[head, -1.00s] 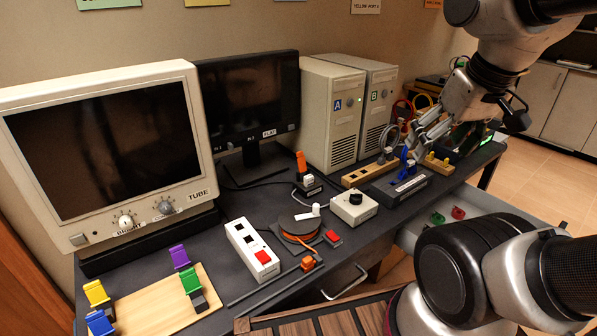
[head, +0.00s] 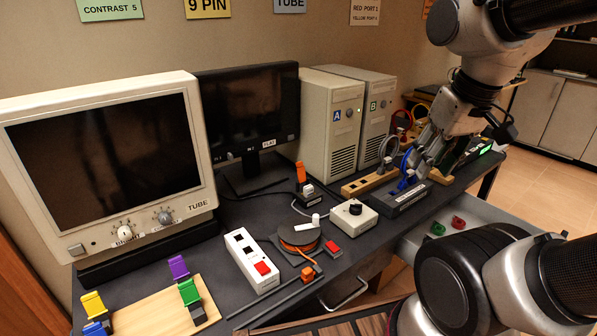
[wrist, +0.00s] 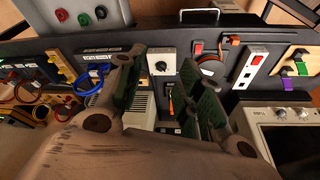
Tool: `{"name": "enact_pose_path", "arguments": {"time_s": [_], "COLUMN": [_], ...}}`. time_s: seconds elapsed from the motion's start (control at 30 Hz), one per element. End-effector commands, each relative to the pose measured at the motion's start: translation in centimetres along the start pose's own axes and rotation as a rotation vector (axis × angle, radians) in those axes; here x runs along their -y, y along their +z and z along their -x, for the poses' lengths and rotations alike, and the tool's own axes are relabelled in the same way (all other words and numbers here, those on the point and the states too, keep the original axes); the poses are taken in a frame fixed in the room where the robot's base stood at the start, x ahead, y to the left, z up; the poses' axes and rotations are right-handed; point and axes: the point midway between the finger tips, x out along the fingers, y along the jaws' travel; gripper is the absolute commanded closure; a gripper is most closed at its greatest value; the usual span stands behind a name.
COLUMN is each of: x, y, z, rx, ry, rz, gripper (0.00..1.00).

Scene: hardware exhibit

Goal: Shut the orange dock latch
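The orange latch (head: 301,172) stands upright on a small black dock (head: 310,197) with a white part, on the dark bench in front of the flat monitor. In the wrist view the orange latch (wrist: 171,105) shows between my fingers, farther off, with part of the dock around it.
A white dial box (head: 354,213) and an orange cable reel (head: 298,236) stand near the dock. A white switch strip (head: 250,260) lies farther left. Two computer towers (head: 330,125) stand behind.

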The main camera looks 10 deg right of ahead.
Motion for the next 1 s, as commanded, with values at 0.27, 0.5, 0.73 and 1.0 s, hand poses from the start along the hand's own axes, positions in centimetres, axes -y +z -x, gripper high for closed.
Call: {"name": "enact_pose_path", "arguments": {"time_s": [0.27,0.5,0.73,1.0], "x": [1.8,4.2,7.2,11.7], "y": [-4.6,-11.2,-17.9,-25.6], "z": [-3.2,-6.2,-10.4,-16.9], "rx": [0.163,0.249,0.307,0.347], "ry": [-0.016,-0.024,-0.030,-0.038], "rz": [0.069,0.128,0.188,0.259], "gripper": [1.00,1.00,1.00,1.00]}}
